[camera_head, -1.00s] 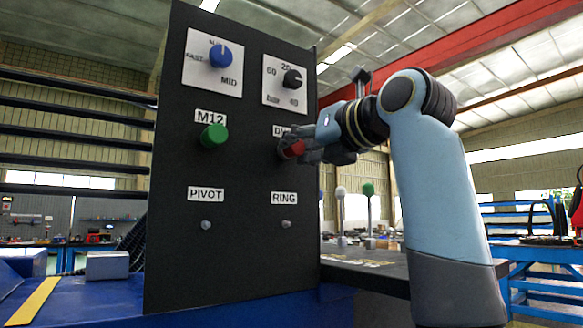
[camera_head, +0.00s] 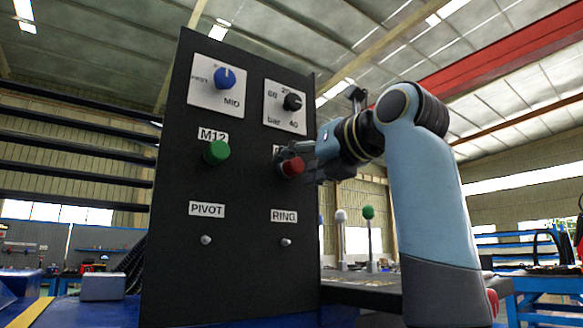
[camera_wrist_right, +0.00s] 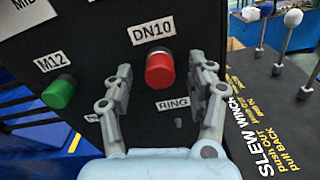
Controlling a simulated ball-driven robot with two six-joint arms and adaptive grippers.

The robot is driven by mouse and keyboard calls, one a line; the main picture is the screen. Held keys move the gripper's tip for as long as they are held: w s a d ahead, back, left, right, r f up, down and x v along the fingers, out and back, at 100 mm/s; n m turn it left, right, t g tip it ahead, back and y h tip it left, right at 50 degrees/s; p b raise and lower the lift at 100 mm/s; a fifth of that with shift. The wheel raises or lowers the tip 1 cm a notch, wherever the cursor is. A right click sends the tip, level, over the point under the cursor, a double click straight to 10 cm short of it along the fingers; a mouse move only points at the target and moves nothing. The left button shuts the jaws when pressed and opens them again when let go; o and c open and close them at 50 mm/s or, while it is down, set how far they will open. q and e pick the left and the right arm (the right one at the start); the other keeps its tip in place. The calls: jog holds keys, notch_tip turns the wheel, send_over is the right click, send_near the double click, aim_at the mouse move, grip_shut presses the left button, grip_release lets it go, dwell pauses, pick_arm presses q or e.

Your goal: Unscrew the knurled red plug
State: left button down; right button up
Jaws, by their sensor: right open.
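The red plug (camera_head: 291,167) sits on the black upright panel (camera_head: 241,262), below the DN10 label (camera_wrist_right: 153,32). In the right wrist view the red plug (camera_wrist_right: 159,70) shows its round end and ribbed side. My right gripper (camera_head: 285,155) is at the plug. In the right wrist view its fingers (camera_wrist_right: 165,78) are spread apart, one on each side of the plug, with visible gaps. It is open and holds nothing. The plug's seat on the panel is partly hidden in the head view. My left gripper is not in view.
A green plug (camera_head: 216,152) is to the left under the M12 label. A blue knob (camera_head: 224,78) and a black knob (camera_head: 292,102) are above. Small studs (camera_head: 206,240) are below. Levers with white (camera_head: 341,215) and green (camera_head: 368,212) balls stand right of the panel.

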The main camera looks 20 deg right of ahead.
jog(key=shift+c, duration=0.8)
